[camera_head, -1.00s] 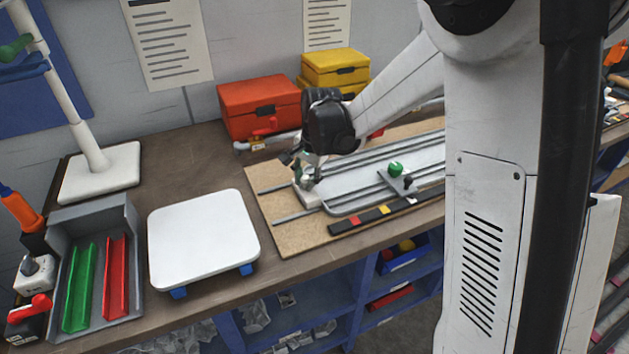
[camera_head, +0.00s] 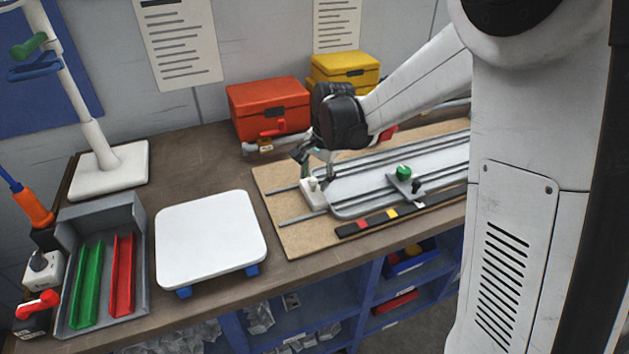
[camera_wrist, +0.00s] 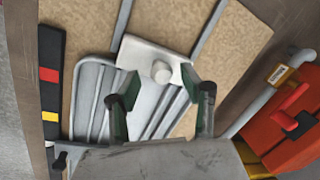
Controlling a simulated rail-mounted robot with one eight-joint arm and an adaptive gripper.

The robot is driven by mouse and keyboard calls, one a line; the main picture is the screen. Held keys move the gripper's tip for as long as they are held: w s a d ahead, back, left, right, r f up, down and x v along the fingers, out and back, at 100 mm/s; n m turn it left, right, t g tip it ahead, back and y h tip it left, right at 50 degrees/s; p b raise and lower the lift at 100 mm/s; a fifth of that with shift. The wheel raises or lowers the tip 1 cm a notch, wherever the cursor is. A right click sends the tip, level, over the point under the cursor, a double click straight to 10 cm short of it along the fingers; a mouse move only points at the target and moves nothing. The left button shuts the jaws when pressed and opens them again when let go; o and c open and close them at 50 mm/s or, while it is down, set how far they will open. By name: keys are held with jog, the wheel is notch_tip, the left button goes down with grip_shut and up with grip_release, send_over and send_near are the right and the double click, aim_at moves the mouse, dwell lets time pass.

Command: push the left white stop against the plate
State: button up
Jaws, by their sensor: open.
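The left white stop (camera_head: 314,194) is a small white block with a round knob, seated across the rails at the left end of the board. It also shows in the wrist view (camera_wrist: 150,57). The grey metal plate (camera_head: 346,204) lies just right of it; the plate's rounded edge shows in the wrist view (camera_wrist: 90,80). The stop is at the plate's end, but I cannot tell whether they touch. My gripper (camera_head: 318,160) is open above the stop. In the wrist view its green-padded fingertips (camera_wrist: 160,88) are apart on either side of the knob, with nothing held.
A green-knobbed clamp (camera_head: 403,173) sits across the plate. A black strip with coloured squares (camera_head: 390,213) lies along the front of the board. Red (camera_head: 268,106) and yellow (camera_head: 345,72) boxes stand behind. A white platform (camera_head: 210,235) and grey tray (camera_head: 140,290) stand left.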

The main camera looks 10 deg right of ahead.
aim_at(322, 194)
notch_tip(322, 194, up, 10)
jog(key=s+d, duration=0.1)
jog(key=shift+s+d, duration=0.2)
jog(key=s+d+r+n+t, duration=0.1)
jog(key=s+r+n, duration=0.15)
jog(key=s, duration=0.45)
jog(key=s+d+r+n+t, duration=0.1)
jog(key=s+r+n+t, duration=0.15)
jog(key=s, duration=0.45)
jog(key=s+d+f+n+t+h, duration=0.1)
jog(key=s+n, duration=0.3)
jog(key=s, duration=0.8)
jog(key=shift+s+d+f+t+h, duration=0.2)
jog(key=shift+d+f+t+h, duration=0.1)
jog(key=shift+d+f+t, duration=0.2)
dwell(0.8)
